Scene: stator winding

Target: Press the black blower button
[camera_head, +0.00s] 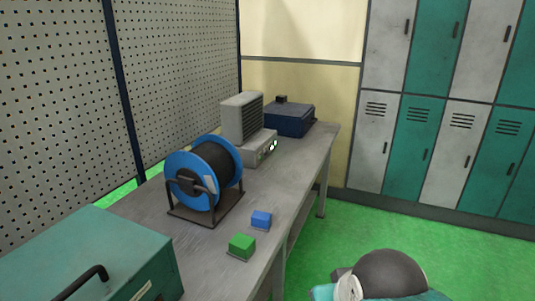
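A grey louvred unit (241,118), which looks like the blower, stands at the far part of the workbench. Its lower grey box (258,148) has small pale round spots on the front; I cannot make out a black button there. Behind it sits a dark blue box (289,121) with a small black block (281,99) on top. I cannot tell whether that block is a button. My gripper is not in view. A dark dome with pale and teal parts at the bottom right seems to be part of my own body.
The grey workbench (292,172) holds a blue cable reel (173,164), a green block (242,245), a blue block (262,219) and a teal case (100,262). A perforated panel (60,90) borders it at left. Lockers (450,120) stand at right. Green floor right of the bench is open.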

